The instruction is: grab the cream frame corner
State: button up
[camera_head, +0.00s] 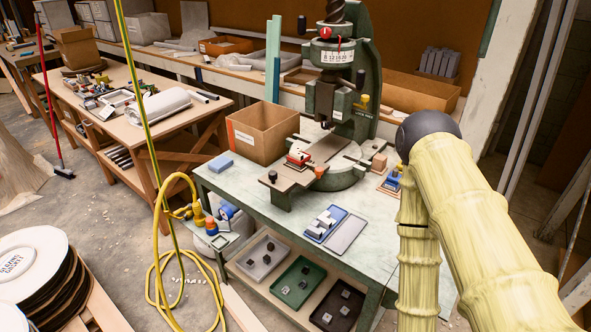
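No piece in view can be told for sure as the cream frame corner. Small pale grey-white pieces (325,222) lie in a blue tray (316,237) on the green bench, in front of the press; they are too small to tell their exact shape or whether one is cream. A tan block (379,162) sits at the right of the press base. My arm, in a yellowish ribbed cover, fills the right side and runs down past the bottom edge. My gripper is out of the picture, so its state is hidden.
The green fly press (342,100) stands at the bench's back. An empty grey tray (347,236) adjoins the blue tray. A cardboard box (262,135) stands left of the press. A yellow hose (163,240) loops on the floor.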

aim_at(297, 153)
jog(key=u, duration=0.4)
jog(key=k, duration=0.45)
jog(key=u, duration=1.05)
jog(key=i, duration=1)
jog(key=z, duration=1.05)
jog(key=i, duration=0.5)
jog(key=z, duration=0.55)
